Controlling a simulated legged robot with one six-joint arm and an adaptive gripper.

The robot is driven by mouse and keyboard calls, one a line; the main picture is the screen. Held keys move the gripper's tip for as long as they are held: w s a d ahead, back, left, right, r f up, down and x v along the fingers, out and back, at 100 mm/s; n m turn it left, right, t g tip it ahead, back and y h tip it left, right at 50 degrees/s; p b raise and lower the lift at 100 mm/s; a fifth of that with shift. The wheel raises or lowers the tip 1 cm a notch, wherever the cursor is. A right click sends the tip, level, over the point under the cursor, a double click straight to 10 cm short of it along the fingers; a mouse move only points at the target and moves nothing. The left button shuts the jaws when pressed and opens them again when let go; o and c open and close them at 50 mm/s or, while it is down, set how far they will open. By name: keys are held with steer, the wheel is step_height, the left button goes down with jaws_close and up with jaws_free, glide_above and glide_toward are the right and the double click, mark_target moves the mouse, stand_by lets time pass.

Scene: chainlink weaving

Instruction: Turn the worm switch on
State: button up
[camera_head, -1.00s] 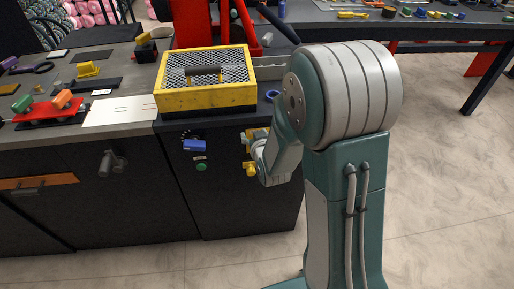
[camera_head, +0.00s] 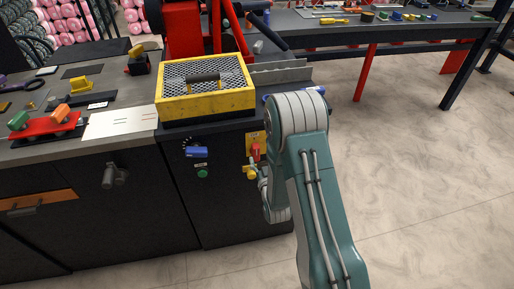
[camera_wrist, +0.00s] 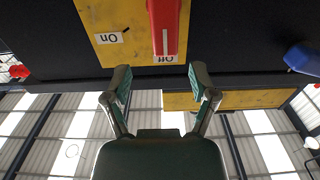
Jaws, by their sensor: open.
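The switch is a red handle (camera_wrist: 165,25) on a yellow plate (camera_wrist: 90,15) on the dark cabinet front. In the wrist view its white line points to the "Off" label (camera_wrist: 166,59); the "On" label (camera_wrist: 109,38) lies to the left. Both labels appear upside down. In the head view the red handle (camera_head: 256,151) shows just left of my arm. My gripper (camera_wrist: 158,84) is open and empty, its fingertips on either side of the handle's line and apart from it. In the head view my arm mostly hides the gripper.
A blue switch (camera_head: 197,152) and a green button (camera_head: 202,173) sit left on the cabinet front. A yellow knob (camera_head: 250,173) sits below the plate. A yellow mesh-topped box (camera_head: 205,88) stands on the bench above. The floor at right is clear.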

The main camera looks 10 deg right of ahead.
mark_target(257, 151)
steer(key=w, duration=0.4)
steer(key=w+a, duration=0.1)
steer(key=w, duration=0.1)
steer(key=shift+d, duration=0.15)
steer(key=shift+d, duration=0.1)
